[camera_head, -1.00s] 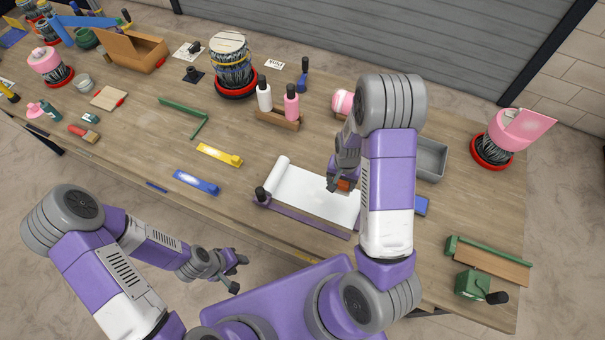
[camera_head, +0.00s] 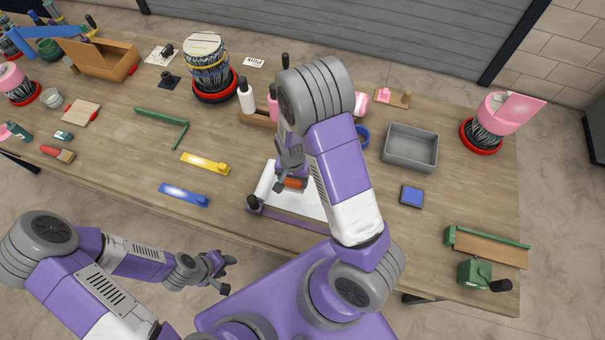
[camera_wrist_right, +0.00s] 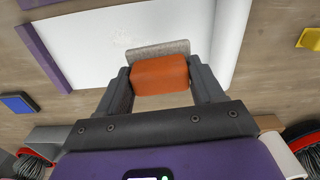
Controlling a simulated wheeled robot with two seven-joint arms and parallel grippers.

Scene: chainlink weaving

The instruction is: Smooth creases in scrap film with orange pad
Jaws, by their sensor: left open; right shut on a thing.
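The white scrap film (camera_head: 303,201) lies on the bench, with a rolled end at its left side in the head view and a purple bar (camera_head: 290,218) along its near edge. It also fills the upper middle of the right wrist view (camera_wrist_right: 90,50). My right gripper (camera_head: 288,184) is shut on the orange pad (camera_wrist_right: 160,76), which has a grey felt edge, over the film near the roll. I cannot tell whether the felt touches the film. My right arm hides part of the film. My left gripper (camera_head: 224,273) is open and empty, off the bench's near edge.
A blue pad (camera_head: 411,196) and a grey tray (camera_head: 410,147) stand right of my right arm. Blue (camera_head: 184,195) and yellow (camera_head: 205,163) bars lie to the left. A rack with bottles (camera_head: 258,117) stands behind the film. Bare bench lies left of the film.

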